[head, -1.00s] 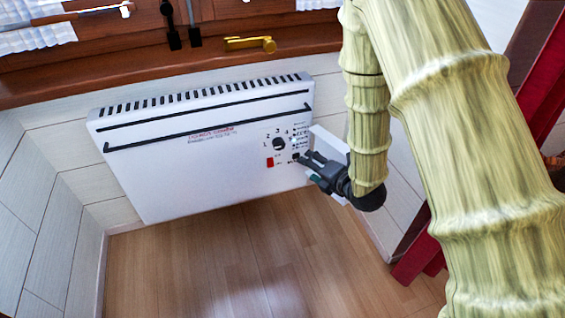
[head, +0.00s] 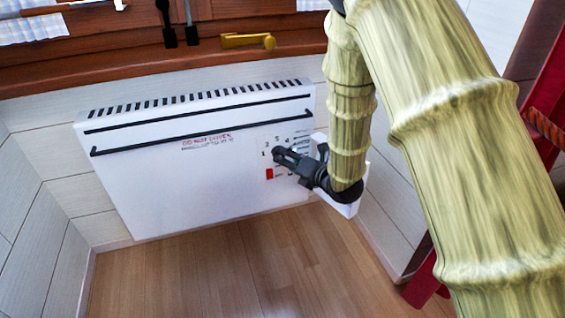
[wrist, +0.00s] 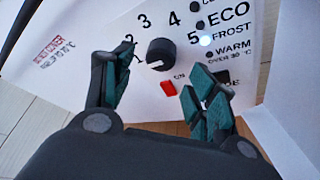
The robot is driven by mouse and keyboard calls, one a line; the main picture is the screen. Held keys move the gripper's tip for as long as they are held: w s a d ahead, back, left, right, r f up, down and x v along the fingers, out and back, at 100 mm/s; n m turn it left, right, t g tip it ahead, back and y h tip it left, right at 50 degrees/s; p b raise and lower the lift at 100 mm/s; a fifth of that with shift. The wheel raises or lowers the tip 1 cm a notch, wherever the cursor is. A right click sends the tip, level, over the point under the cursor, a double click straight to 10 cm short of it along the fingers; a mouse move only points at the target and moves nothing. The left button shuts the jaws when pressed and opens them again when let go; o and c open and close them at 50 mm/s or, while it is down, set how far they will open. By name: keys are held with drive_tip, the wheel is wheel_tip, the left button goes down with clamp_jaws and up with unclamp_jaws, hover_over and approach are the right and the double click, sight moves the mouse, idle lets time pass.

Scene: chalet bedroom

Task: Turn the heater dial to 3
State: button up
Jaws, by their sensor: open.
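The white heater (head: 160,190) hangs on the wall under the window sill. Its round black dial (wrist: 160,53) shows in the wrist view, ringed by the numbers 1 to 5. The dial's white pointer mark is at its lower left, near the 1. My gripper (wrist: 155,78) is open and empty, with one finger to the lower left of the dial and the other to its lower right. The dial appears just beyond the fingertips, and I cannot tell whether they touch it.
A red switch (wrist: 168,89) sits just below the dial, and it also shows in the head view (head: 269,174). Indicator lights and labels are to the dial's right. The wooden sill (head: 120,72) with a yellow handle (head: 248,41) is above. The floor (head: 190,275) below is clear.

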drive_tip(key=shift+b+x, duration=0.7)
drive_tip(key=shift+x, duration=1.35)
drive_tip(key=c, duration=1)
